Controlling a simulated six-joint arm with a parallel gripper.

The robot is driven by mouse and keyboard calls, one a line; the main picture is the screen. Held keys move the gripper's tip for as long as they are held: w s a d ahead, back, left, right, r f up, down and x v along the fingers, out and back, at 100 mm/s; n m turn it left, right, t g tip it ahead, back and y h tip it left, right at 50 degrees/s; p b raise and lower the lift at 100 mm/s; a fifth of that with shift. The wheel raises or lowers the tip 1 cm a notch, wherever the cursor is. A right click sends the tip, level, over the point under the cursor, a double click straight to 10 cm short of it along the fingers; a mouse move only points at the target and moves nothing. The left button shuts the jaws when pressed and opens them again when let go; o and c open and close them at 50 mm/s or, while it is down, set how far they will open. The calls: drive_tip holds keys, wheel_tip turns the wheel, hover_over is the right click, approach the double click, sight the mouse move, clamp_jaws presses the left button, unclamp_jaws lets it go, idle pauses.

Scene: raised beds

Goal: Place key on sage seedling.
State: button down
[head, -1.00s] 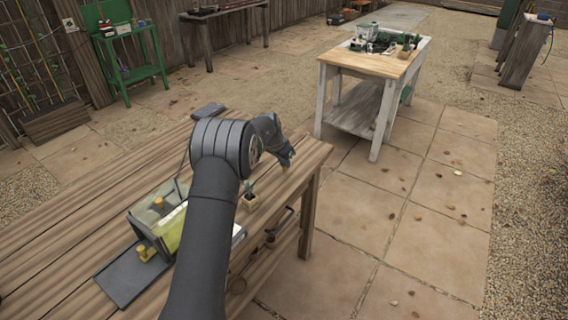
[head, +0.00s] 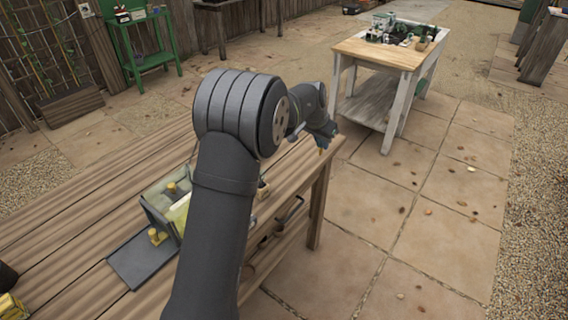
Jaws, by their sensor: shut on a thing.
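My gripper (head: 323,137) is at the far right end of the wooden bench (head: 75,225), above its edge. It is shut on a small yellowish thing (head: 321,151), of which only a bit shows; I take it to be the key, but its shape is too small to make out. A small wooden pot (head: 263,189), possibly the sage seedling's, peeks out just right of my arm. The plant itself is hidden behind the arm. My gripper is to the right of and beyond that pot, apart from it.
A clear box (head: 160,200) with yellow things in it and a dark flat panel (head: 143,258) lie on the bench left of my arm. A white-legged table (head: 375,58) with several items stands beyond. A green stand (head: 140,45) is at the back left. Paving is open at right.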

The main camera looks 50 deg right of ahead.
drive_tip(key=a+r+n+t, duration=0.1)
drive_tip(key=a+r+n, duration=0.15)
drive_tip(key=a, duration=0.55)
drive_tip(key=a+r+n+t, duration=0.1)
drive_tip(key=a+r+n, duration=0.15)
drive_tip(key=a, duration=0.65)
drive_tip(key=w+f, duration=0.2)
drive_tip(key=w, duration=0.1)
drive_tip(key=w+f, duration=0.3)
drive_tip(key=w, duration=0.1)
drive_tip(key=w+f, duration=0.2)
drive_tip(key=w, duration=0.2)
drive_tip(key=shift+w+a+f, duration=0.2)
drive_tip(key=shift+f, duration=1.95)
drive_tip(key=shift+f, duration=0.1)
drive_tip(key=c, duration=1.8)
unclamp_jaws()
drive_tip(key=shift+f, duration=0.1)
drive_tip(key=o, duration=0.4)
drive_tip(key=shift+c, duration=0.2)
